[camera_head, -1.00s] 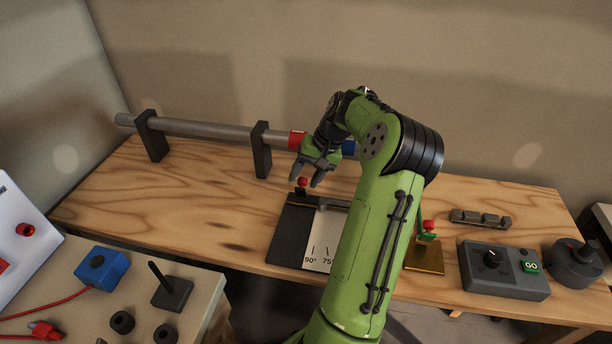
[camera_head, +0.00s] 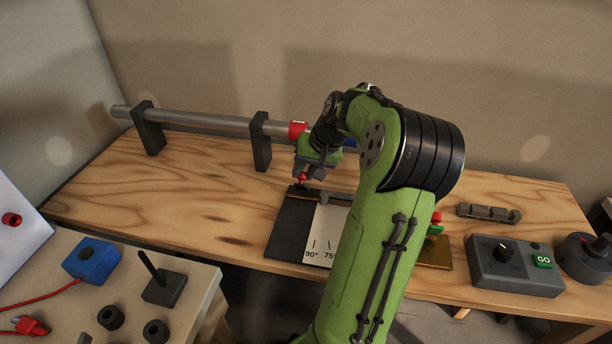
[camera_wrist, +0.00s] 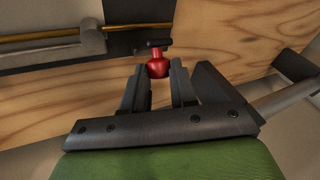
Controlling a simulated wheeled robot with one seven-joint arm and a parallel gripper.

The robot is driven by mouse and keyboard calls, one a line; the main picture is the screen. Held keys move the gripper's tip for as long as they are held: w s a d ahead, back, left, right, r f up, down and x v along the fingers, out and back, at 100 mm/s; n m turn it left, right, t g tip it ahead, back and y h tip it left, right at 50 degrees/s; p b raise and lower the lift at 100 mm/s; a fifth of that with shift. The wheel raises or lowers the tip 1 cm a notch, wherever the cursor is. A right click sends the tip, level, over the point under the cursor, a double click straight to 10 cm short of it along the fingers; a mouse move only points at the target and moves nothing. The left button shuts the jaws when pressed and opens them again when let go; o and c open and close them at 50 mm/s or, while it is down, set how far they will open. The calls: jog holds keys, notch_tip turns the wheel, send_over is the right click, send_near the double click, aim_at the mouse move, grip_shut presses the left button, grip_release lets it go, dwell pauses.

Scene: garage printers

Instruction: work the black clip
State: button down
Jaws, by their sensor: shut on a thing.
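The black clip (camera_wrist: 152,45) is a small dark bar with a round red knob (camera_wrist: 158,66) on it. It sits at the upper edge of a black board (camera_head: 285,233) with a pale angle scale (camera_head: 321,236). My gripper (camera_head: 303,174) is down at the clip, its fingers closed around the red knob. In the wrist view my gripper (camera_wrist: 158,76) has one finger on each side of the knob. Much of the clip is hidden by the knob and fingers.
A grey tube (camera_head: 205,125) on black posts runs behind my gripper. To the right are a control box with a GO button (camera_head: 543,261) and a grey slotted block (camera_head: 489,213). The wooden bench top (camera_head: 170,200) is clear at left.

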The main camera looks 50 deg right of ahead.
aim_at(299, 187)
jog(key=h+b, duration=0.1)
jog(key=a+b, duration=0.1)
jog(key=t+h+b, duration=0.1)
jog(key=shift+s+a+f+n+h, duration=0.25)
jog(key=shift+s+f+n+h, duration=0.05)
jog(key=shift+s, duration=0.05)
jog(key=shift+s+a+t+h+b, duration=0.2)
jog(key=shift+a+t+h+b, duration=0.3)
jog(key=shift+h+b, duration=0.15)
jog(key=h, duration=0.1)
jog(key=a+t, duration=0.1)
jog(key=n+h, duration=0.1)
jog(key=shift+s+a+f+h, duration=0.2)
jog(key=shift+s+f+h, duration=0.05)
jog(key=shift+f+h, duration=0.1)
jog(key=shift+s+a+f+n+t+h, duration=0.15)
jog(key=shift+a+f+n+t+h, duration=0.05)
jog(key=shift+t+h, duration=0.25)
jog(key=shift+s+a+f+n+t+h, duration=0.1)
jog(key=shift+a+f+n+t+h, duration=0.1)
jog(key=shift+t+h, duration=0.25)
jog(key=c, duration=0.9)
grip_release()
jog(key=shift+r, duration=0.1)
